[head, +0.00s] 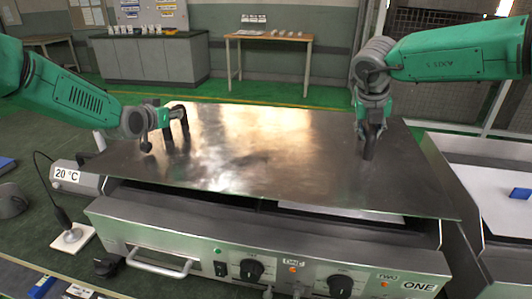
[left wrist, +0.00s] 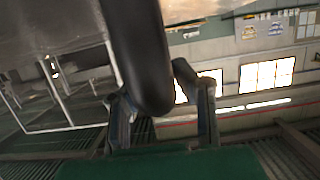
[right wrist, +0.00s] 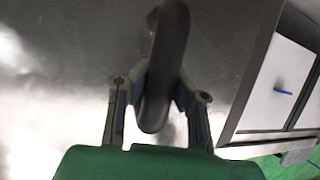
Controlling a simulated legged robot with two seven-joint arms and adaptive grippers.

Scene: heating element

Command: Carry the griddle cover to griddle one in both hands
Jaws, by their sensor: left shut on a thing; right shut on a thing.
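The griddle cover (head: 255,150) is a wide, shiny metal sheet in the head view, over griddle one (head: 230,240), whose front panel is labelled ONE. The cover looks slightly skewed to the griddle, and a dark gap shows under its front edge. My left gripper (head: 160,132) is shut on the cover's left handle (head: 184,125); the dark handle also shows in the left wrist view (left wrist: 142,60). My right gripper (head: 372,118) is shut on the right handle (head: 369,145); it also shows in the right wrist view (right wrist: 165,70). Whether the cover touches the griddle's back is hidden.
A second griddle or tray (head: 500,200) with a blue item (head: 520,193) stands to the right. A 20 °C display (head: 67,175) and a probe on a white pad (head: 72,238) lie left. A wooden table (head: 268,38) and grey counter (head: 152,58) stand behind.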

